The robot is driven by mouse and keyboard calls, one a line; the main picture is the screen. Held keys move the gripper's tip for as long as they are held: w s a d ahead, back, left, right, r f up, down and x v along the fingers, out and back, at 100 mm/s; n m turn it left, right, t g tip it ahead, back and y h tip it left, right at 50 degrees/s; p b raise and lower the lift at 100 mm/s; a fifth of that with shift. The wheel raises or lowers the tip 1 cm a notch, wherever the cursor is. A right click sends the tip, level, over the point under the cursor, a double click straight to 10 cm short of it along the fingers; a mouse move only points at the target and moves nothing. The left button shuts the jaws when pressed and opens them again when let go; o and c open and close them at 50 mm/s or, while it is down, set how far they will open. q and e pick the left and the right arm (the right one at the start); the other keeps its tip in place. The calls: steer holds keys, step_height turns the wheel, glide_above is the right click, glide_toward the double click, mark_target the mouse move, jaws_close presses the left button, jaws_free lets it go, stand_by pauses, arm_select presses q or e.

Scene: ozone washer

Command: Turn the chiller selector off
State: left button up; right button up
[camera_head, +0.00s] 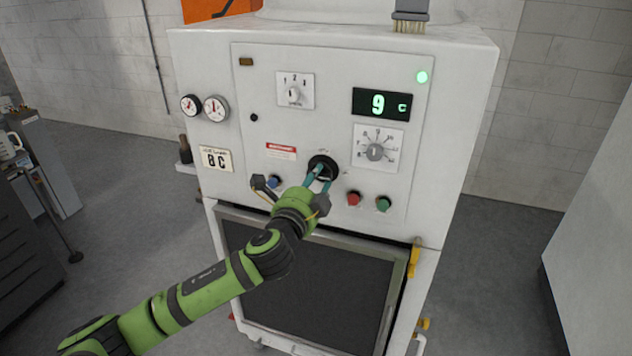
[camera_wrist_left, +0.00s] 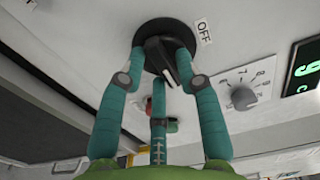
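The chiller selector is a round black knob (camera_head: 322,163) with a raised bar, low on the white front panel. In the left wrist view the knob (camera_wrist_left: 167,42) has an OFF label (camera_wrist_left: 203,31) to its upper right; the bar slants down, not pointing at OFF. My left gripper (camera_head: 319,175) reaches the knob from below. In the left wrist view its teal fingers (camera_wrist_left: 163,74) stand apart around the bar, two at the sides and one below. Firm contact cannot be made out. The gripper partly hides the knob. My right gripper is out of view.
Blue (camera_head: 273,181), red (camera_head: 353,198) and green (camera_head: 383,204) buttons sit near the knob. A numbered dial (camera_head: 376,152), a smaller selector (camera_head: 295,94) and a green display (camera_head: 381,104) reading 9 C are above. A dark door (camera_head: 320,285) is below.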

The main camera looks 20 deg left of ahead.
arm_select(q)
jaws_close()
steer(key=shift+n, duration=0.3)
steer(key=shift+d+n, duration=0.1)
steer(key=shift+n, duration=0.4)
steer(key=n, duration=0.7)
steer(key=shift+d+r, duration=0.1)
steer(key=shift+d, duration=0.05)
steer(key=n+p, duration=0.2)
steer(key=n, duration=0.2)
steer(key=shift+r+n, duration=0.15)
steer(key=shift+n, duration=0.15)
steer(key=n+p, duration=0.2)
steer(key=n, duration=0.2)
steer(key=shift+r+n, duration=0.1)
steer(key=shift+n, duration=0.2)
